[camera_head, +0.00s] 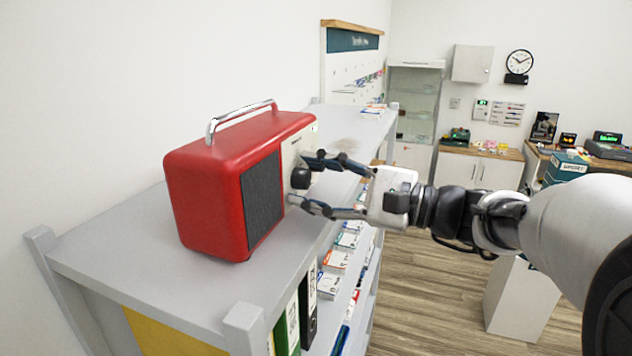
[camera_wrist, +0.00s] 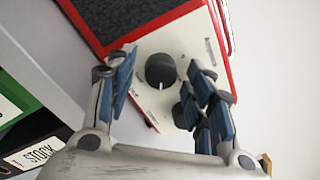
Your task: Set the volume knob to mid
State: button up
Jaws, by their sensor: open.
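A red radio (camera_head: 215,185) with a silver handle stands on a grey shelf top. Its pale control panel (camera_head: 300,146) faces my gripper. A large round black knob (camera_head: 300,178) sits on the panel, and in the wrist view the knob (camera_wrist: 160,70) shows a short white pointer line toward the picture's bottom. My gripper (camera_head: 306,181) is open, with one finger on either side of this knob; I cannot tell whether they touch it. A second dark knob (camera_wrist: 180,115) is partly hidden by the right finger in the wrist view. The panel's markings are too small to read.
The grey shelf top (camera_head: 120,252) is bare in front of the radio. Binders (camera_head: 288,325) and small boxes (camera_head: 335,260) fill the shelves below. A black speaker grille (camera_head: 262,200) is beside the panel. Wooden floor (camera_head: 420,300) is open to the right.

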jog(key=v, duration=1.2)
jog(key=shift+s, duration=0.15)
jog(key=s+a+f+n+g+h+b, duration=0.3)
jog(key=s+f+b, duration=0.35)
jog(key=f, duration=0.55)
jog(key=s+a+f+n+g+h+b, duration=0.2)
jog(key=s+a+f+h+b, duration=0.25)
jog(key=s+f, duration=0.6)
jog(key=s+d+f+n+t+h+b, duration=0.1)
jog(key=s+d+f+n+h+b, duration=0.1)
jog(key=d+f+h+b, duration=0.3)
jog(key=s+d+f+n+t+h+b, duration=0.2)
jog(key=d+f+n+h+b, duration=0.3)
jog(key=f, duration=0.9)
jog(key=shift+s+d, duration=0.2)
jog(key=shift+d, duration=0.35)
jog(key=shift+f, duration=0.15)
